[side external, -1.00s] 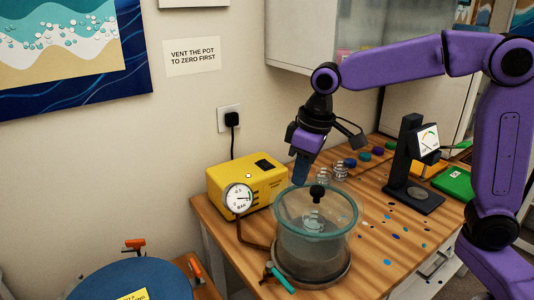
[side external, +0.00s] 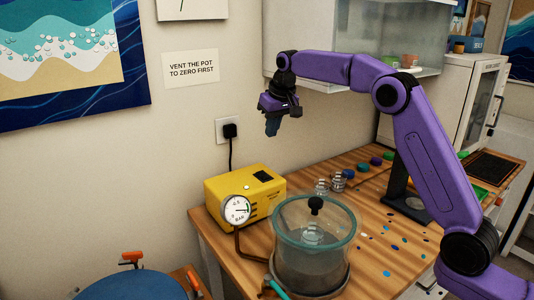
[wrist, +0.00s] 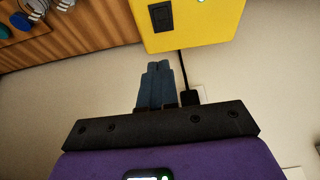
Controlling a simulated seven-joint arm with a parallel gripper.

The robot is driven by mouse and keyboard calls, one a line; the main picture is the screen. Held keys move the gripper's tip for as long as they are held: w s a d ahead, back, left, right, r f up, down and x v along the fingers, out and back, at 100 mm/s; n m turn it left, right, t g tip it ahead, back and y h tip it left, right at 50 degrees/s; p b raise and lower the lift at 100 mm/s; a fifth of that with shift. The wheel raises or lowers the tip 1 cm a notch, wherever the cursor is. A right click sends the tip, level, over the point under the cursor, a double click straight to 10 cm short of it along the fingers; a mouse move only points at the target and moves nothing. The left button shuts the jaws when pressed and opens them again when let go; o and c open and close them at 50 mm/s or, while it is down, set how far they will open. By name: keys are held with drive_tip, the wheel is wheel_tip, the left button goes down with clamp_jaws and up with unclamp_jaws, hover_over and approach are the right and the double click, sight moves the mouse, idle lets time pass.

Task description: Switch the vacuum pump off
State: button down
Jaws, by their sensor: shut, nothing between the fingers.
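The vacuum pump (side external: 222,198) is a yellow box at the back left of the wooden bench. A black switch (side external: 263,177) sits on its top; in the wrist view the switch (wrist: 160,16) is at the top edge. Its position, on or off, is too small to tell. A round gauge marked BAR (side external: 237,210) is at the pump's front. My gripper (side external: 271,130) is in the air above and behind the pump, apart from it. In the wrist view my gripper's blue fingers (wrist: 158,66) are together and empty, below the pump in the picture.
A clear lidded pot (side external: 312,255) stands in front of the pump, joined by a hose. A black plug and cable (side external: 230,131) are on the wall behind it. Air above the pump is free.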

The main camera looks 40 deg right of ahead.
sight(263, 172)
drive_tip(key=x, duration=0.9)
drive_tip(key=s+x, duration=0.1)
drive_tip(key=x, duration=0.3)
drive_tip(key=shift+w+f, duration=0.1)
drive_tip(key=shift+f, duration=0.35)
